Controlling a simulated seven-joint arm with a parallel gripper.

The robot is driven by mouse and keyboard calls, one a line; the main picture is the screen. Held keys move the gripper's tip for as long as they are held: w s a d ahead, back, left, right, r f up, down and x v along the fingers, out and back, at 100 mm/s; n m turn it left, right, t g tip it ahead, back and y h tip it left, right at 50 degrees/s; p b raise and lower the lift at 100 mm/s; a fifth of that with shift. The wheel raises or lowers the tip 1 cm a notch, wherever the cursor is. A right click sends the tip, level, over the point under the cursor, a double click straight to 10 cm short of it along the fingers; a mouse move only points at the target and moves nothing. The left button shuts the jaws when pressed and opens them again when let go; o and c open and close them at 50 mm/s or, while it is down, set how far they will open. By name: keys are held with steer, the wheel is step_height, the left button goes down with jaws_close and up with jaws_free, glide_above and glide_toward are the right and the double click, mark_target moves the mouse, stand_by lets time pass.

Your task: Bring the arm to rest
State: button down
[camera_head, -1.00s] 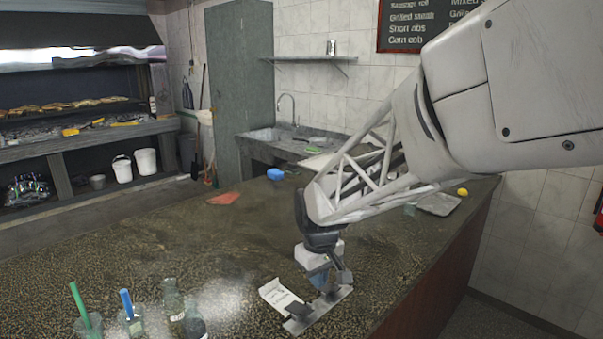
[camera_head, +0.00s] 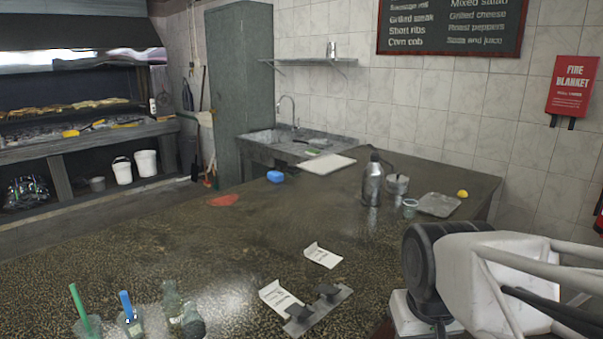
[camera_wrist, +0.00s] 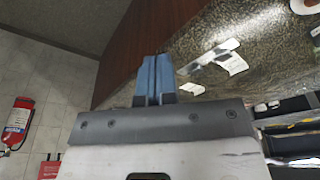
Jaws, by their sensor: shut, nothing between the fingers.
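My arm is at the lower right of the head view, beside the counter's right edge; my gripper's fingers are out of that view. In the wrist view my gripper (camera_wrist: 155,75) shows two blue fingers closed together with nothing between them. The fingers point toward the counter's brown side panel (camera_wrist: 150,30). The speckled counter (camera_head: 150,235) lies to the left of my arm in the head view. On it are a metal ticket holder (camera_head: 318,311), a paper slip (camera_head: 280,298) at the holder, and another paper slip (camera_head: 322,255) lying behind it.
A metal bottle (camera_head: 373,182), a small pot (camera_head: 397,186) and a tray (camera_head: 438,204) stand at the back right. A fire extinguisher (camera_wrist: 17,122) hangs on the wall.

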steer(key=shift+s+d+f+m, duration=0.1)
steer(key=shift+s+d+m, duration=0.15)
steer(key=shift+s, duration=0.55)
steer(key=shift+s+d+f+m, duration=0.15)
steer(key=shift+s+d, duration=0.1)
steer(key=shift+s, duration=0.55)
